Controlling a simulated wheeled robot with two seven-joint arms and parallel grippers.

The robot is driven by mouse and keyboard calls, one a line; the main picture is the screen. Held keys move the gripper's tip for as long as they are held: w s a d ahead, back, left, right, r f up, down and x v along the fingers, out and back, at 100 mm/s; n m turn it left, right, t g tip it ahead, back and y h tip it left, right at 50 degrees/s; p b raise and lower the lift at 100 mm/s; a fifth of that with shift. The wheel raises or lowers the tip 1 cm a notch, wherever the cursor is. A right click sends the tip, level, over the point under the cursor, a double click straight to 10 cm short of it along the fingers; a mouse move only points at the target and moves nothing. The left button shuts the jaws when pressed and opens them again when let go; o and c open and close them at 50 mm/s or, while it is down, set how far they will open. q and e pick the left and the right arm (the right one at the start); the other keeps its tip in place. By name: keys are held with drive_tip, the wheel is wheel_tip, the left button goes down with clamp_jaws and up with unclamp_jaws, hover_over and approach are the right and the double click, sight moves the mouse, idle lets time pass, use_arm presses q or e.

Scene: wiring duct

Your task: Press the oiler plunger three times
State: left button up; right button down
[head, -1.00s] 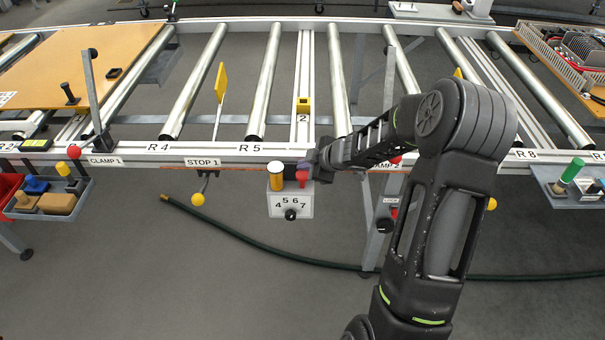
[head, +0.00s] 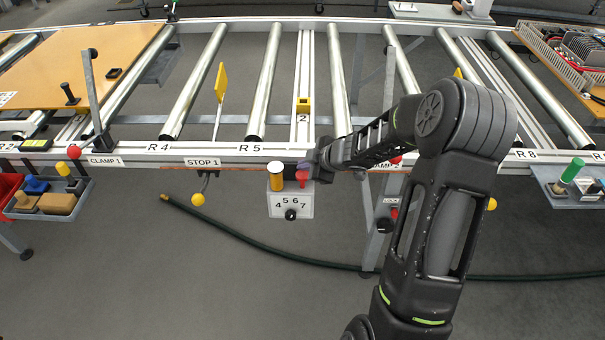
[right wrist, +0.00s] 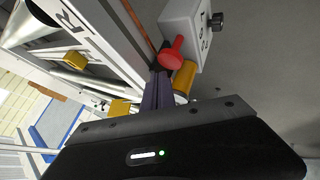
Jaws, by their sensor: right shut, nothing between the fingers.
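The oiler is a pale box (head: 291,207) with a dial marked 4 to 7, mounted below the front rail. It carries an amber cylinder (head: 275,178) and a red plunger (head: 302,176). My right gripper (head: 309,167) is shut and empty at the plunger's upper right in the head view. In the right wrist view its fingers (right wrist: 158,92) lie close to the red plunger head (right wrist: 173,54) and the amber cylinder (right wrist: 184,80). I cannot tell whether the fingers touch the plunger. My left gripper is not in view.
The roller conveyor's front rail (head: 230,151) runs just behind the oiler. A yellow-knobbed stop lever (head: 198,199) hangs to its left, and a metal leg (head: 377,235) stands to its right. A dark hose (head: 245,239) lies on the floor below.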

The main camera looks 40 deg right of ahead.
sight(305, 176)
drive_tip(key=shift+f, duration=0.1)
drive_tip(key=shift+f, duration=0.3)
drive_tip(key=shift+f+b, duration=1.05)
idle(1.2)
drive_tip(key=shift+r, duration=0.15)
drive_tip(key=shift+r+p, duration=1.3)
drive_tip(key=shift+p, duration=0.25)
wheel_tip(305, 176, up, 5)
drive_tip(key=p, duration=0.5)
drive_tip(key=shift+p, duration=0.3)
